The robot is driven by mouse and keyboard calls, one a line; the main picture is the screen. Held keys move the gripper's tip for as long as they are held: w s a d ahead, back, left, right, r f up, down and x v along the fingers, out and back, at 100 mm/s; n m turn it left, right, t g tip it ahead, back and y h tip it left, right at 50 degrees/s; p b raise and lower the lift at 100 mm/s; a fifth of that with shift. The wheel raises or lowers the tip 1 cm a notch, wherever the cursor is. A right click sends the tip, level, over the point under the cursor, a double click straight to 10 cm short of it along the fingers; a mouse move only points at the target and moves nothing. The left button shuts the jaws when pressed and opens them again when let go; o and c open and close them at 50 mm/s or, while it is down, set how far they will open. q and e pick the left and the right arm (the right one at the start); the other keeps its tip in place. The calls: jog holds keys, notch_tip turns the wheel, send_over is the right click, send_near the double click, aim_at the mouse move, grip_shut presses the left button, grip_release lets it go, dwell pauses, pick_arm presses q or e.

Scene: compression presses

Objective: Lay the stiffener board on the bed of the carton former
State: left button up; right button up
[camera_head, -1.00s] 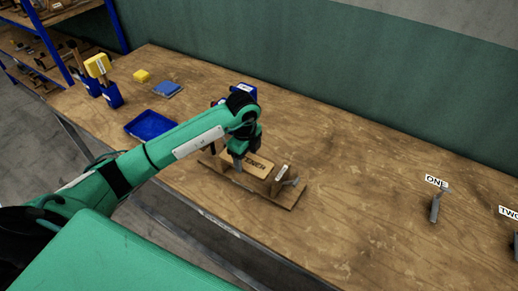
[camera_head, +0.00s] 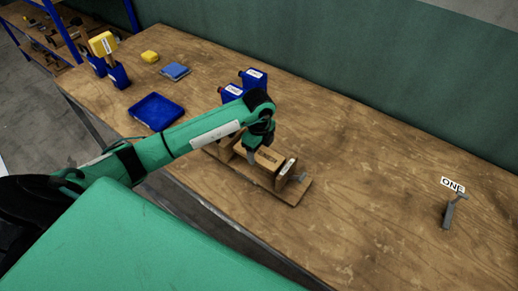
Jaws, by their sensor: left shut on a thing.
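The carton former (camera_head: 293,195) is a wooden base on the table with upright wooden blocks, a white label and a small grey handle (camera_head: 303,178) at its right end. The stiffener board (camera_head: 268,158), light wood with dark lettering, is between the former's blocks. I cannot tell whether it touches the bed. My left gripper (camera_head: 253,158) points down over the former and is shut on the board near its left part. My arm and gripper hide some of the former's left end. My right gripper is not in view.
Two blue containers (camera_head: 252,79) stand just behind my left wrist. A blue tray (camera_head: 156,111), a blue pad (camera_head: 175,71) and a yellow block (camera_head: 150,56) lie to the left. A grey lever fixture (camera_head: 451,211) marked ONE is at the right. The table between it and the former is clear.

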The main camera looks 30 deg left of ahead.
pick_arm(q)
jog(key=shift+f, duration=0.1)
jog(key=shift+f+b, duration=0.6)
jog(key=shift+f, duration=0.1)
jog(key=shift+f+b, duration=1.1)
jog(key=shift+f, duration=0.65)
jog(key=o, duration=1.1)
jog(key=shift+r, duration=0.1)
